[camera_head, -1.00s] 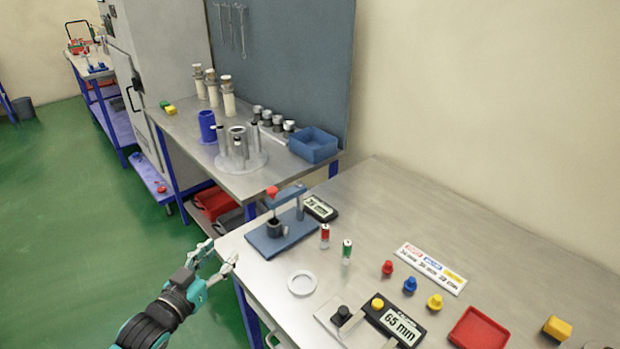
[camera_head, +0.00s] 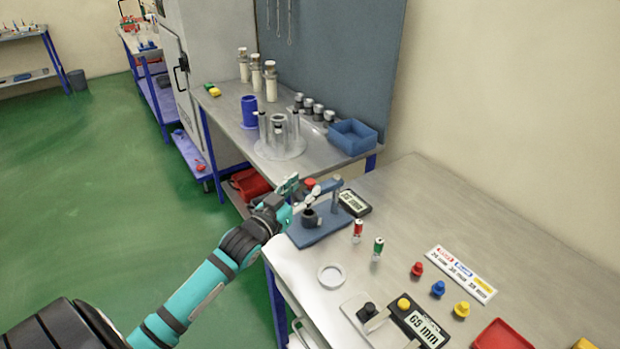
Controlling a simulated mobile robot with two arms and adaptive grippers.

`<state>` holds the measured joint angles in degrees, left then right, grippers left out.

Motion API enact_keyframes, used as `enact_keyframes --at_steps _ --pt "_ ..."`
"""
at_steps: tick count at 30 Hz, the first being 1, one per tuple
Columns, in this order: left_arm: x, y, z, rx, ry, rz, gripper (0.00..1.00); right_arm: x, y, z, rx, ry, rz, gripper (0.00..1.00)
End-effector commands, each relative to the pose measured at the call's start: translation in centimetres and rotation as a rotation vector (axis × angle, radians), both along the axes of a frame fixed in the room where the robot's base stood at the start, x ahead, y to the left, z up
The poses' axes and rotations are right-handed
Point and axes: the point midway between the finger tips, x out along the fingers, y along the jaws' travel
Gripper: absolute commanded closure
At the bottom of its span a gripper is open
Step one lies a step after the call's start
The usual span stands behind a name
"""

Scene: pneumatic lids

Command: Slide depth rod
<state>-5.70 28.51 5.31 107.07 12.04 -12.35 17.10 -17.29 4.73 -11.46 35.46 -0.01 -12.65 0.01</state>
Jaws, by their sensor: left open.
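The depth gauge is a blue stand with a flat base (camera_head: 322,232), an upright post and an overhead arm (camera_head: 326,187). A red knob (camera_head: 310,183) tops its rod, and a dark cup (camera_head: 311,218) sits below on the base. The rod is mostly hidden behind my gripper. My left gripper (camera_head: 303,190) is open at the gauge's head, its fingers close to the red knob. I cannot tell whether they touch it. A small digital display (camera_head: 354,203) lies beside the stand. My right gripper is not in view.
On the bench are red (camera_head: 358,230) and green (camera_head: 377,248) small cylinders, a white ring (camera_head: 331,276), coloured knobs (camera_head: 438,289), a label card (camera_head: 462,274) and a larger display (camera_head: 420,324). A second table behind holds a round fixture (camera_head: 280,150) and a blue bin (camera_head: 353,137).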

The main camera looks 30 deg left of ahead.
Motion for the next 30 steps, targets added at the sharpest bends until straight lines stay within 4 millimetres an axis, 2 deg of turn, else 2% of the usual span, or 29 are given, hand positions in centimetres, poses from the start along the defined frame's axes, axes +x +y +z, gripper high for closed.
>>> enact_keyframes --at_steps 1,6,18,28,30 --pt "1.0 0.0 0.3 0.000 -0.003 0.000 0.52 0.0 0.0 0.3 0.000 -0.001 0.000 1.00" --pt "2.8 0.0 0.1 -0.001 -0.001 0.000 0.52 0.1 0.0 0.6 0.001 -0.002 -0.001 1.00" --pt "3.4 0.0 0.0 0.000 0.000 0.000 0.53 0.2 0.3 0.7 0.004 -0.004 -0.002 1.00" --pt "3.4 0.0 0.0 0.000 0.000 0.000 0.97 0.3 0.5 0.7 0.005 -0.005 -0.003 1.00" --pt "3.4 0.0 0.0 0.000 0.000 0.000 1.00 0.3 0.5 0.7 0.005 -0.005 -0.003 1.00"
